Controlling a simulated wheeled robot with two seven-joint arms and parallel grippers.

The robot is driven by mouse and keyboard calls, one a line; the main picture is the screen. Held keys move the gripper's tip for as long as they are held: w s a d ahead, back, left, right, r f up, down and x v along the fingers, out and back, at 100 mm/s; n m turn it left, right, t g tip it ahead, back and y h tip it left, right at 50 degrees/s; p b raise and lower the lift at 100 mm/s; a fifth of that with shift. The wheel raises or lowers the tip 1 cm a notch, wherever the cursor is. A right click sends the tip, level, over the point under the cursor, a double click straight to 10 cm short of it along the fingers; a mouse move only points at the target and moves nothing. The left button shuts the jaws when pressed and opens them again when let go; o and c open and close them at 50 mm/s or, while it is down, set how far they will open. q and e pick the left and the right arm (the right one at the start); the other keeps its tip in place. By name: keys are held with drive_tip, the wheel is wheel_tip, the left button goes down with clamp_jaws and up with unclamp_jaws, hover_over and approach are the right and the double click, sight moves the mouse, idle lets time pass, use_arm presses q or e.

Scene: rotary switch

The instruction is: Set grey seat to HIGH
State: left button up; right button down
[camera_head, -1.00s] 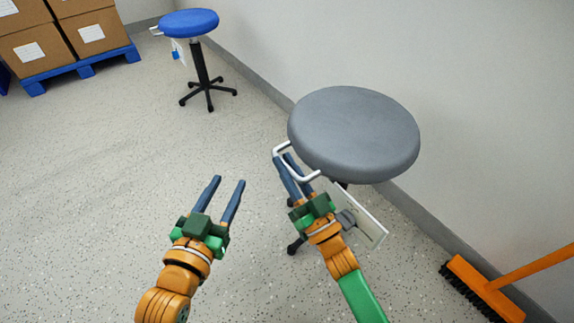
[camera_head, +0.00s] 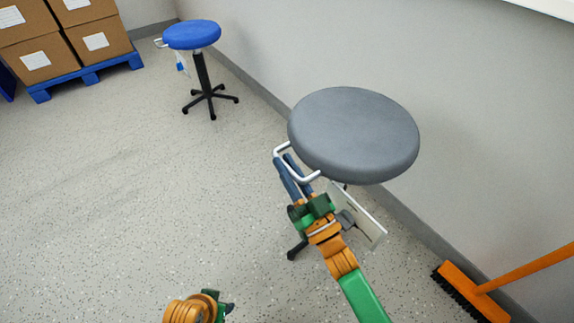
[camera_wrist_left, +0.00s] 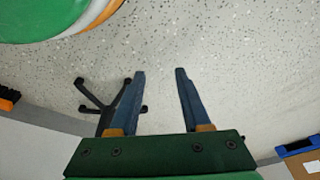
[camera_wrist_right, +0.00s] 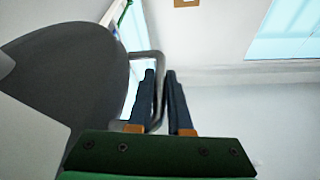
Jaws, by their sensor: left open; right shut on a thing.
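The grey seat (camera_head: 353,130) is a round stool top at the right of the head view. A bent metal handle (camera_head: 312,178) sticks out from its left front side. My right gripper (camera_head: 287,166) is shut on this handle. In the right wrist view the handle (camera_wrist_right: 159,72) passes between the fingers of my right gripper (camera_wrist_right: 159,82), beside the dark seat (camera_wrist_right: 75,80). A pale plate (camera_head: 360,217) hangs below the seat, partly hidden by my right arm; its marks are too small to read. My left gripper (camera_wrist_left: 160,75) is open and empty in the left wrist view.
A blue stool (camera_head: 192,35) stands at the back. Boxes (camera_head: 97,40) sit on a blue pallet (camera_head: 90,78) at the far left. An orange broom (camera_head: 470,292) lies at the lower right by the wall. The floor at left is clear.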

use_arm(q)
drive_tip(key=shift+s+f, duration=0.25)
use_arm(e)
drive_tip(key=shift+r, duration=0.25)
drive_tip(key=c, duration=0.8)
unclamp_jaws()
drive_tip(key=shift+c, duration=0.2)
drive_tip(key=shift+s+d+f, duration=0.1)
drive_tip(key=shift+s, duration=0.05)
use_arm(q)
drive_tip(key=shift+s+a+f+p, duration=0.15)
drive_tip(key=shift+f+p, duration=0.1)
drive_tip(key=shift+f, duration=0.2)
drive_tip(key=shift+s+d+f+p, duration=0.1)
drive_tip(key=shift+s+f+p, duration=0.1)
drive_tip(key=shift+f, duration=0.25)
use_arm(e)
drive_tip(key=v, duration=0.6)
drive_tip(key=shift+s+d+f, duration=0.1)
drive_tip(key=shift+s+d, duration=0.1)
drive_tip(key=shift+s, duration=0.1)
